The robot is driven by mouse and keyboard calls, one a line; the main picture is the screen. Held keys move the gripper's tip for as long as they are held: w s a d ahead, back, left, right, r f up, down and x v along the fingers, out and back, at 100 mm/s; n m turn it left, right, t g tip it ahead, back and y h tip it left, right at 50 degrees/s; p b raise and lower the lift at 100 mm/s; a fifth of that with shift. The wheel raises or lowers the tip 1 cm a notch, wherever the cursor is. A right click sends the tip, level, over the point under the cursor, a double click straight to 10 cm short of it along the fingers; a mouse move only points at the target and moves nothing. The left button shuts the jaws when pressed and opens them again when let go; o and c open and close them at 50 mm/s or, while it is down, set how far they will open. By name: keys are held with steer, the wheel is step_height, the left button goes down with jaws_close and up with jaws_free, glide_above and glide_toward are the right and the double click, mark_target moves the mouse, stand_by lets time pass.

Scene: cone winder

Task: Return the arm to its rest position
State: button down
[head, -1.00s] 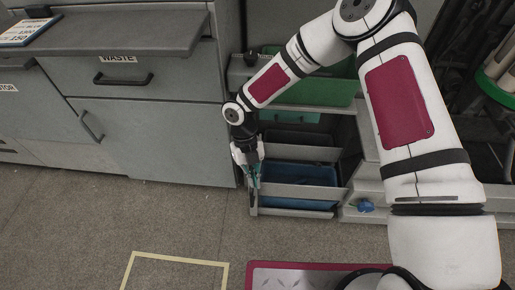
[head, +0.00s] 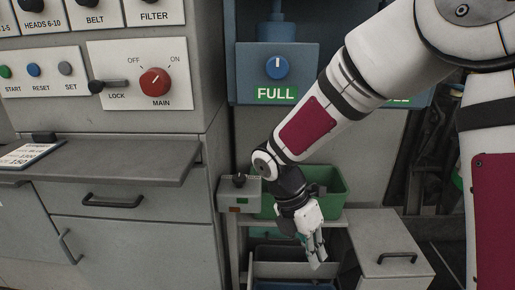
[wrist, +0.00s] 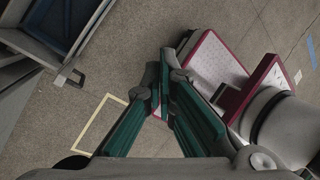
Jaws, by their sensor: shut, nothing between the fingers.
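My gripper (head: 316,252) hangs at the end of my arm in the head view, pointing down in front of the green bin (head: 334,181) and above the lower trays. In the wrist view my gripper (wrist: 163,62) shows its two green fingers with their tips together and nothing between them. Below the fingers is bare floor and part of my own maroon-edged base. My arm reaches from the upper right down to the middle of the head view.
The machine panel with the red main switch (head: 155,82) and a grey shelf (head: 120,160) are on the left. A blue FULL box (head: 300,72) is behind my arm. A grey drawer unit (head: 385,245) stands at right. Yellow tape (wrist: 101,125) marks the open floor.

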steer(key=s+d+r+m, duration=0.7)
steer(key=s+r+m, duration=0.5)
steer(key=r+m, duration=0.1)
steer(key=s+r+m+t+y, duration=0.25)
steer(key=s+m+y, duration=0.25)
steer(key=s+m, duration=0.8)
step_height(320, 180, up, 26)
steer(key=t+p, duration=0.3)
steer(key=p, duration=2.2)
steer(key=shift+t+h, duration=0.3)
steer(key=shift+t, duration=0.05)
steer(key=shift+d+f, duration=0.1)
